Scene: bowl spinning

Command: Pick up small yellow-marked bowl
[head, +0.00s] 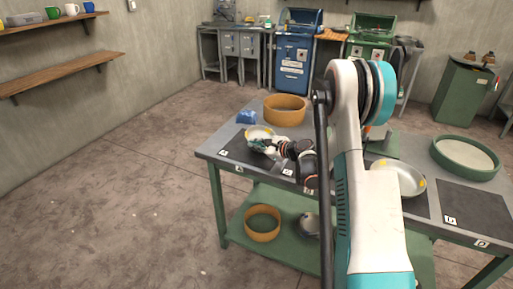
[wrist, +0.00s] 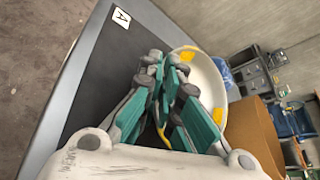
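The small bowl (head: 259,132) is pale with yellow marks and sits at the back left of the table, at the dark mat marked A. In the wrist view the bowl (wrist: 207,78) lies behind and right of my fingers, with yellow patches on its rim. My gripper (head: 262,146) reaches its near side. In the wrist view the teal fingers of my gripper (wrist: 164,72) lie close together across the bowl's near rim, one on the outer side and one over the inside. They look closed on the rim; the contact itself is partly hidden by the fingers.
A larger orange bowl (head: 285,109) stands behind, near a blue object (head: 246,117). A pale bowl with yellow marks (head: 398,178) and a large green-rimmed bowl (head: 465,158) stand to the right. An orange bowl (head: 262,222) is on the lower shelf. My arm hides the table's middle.

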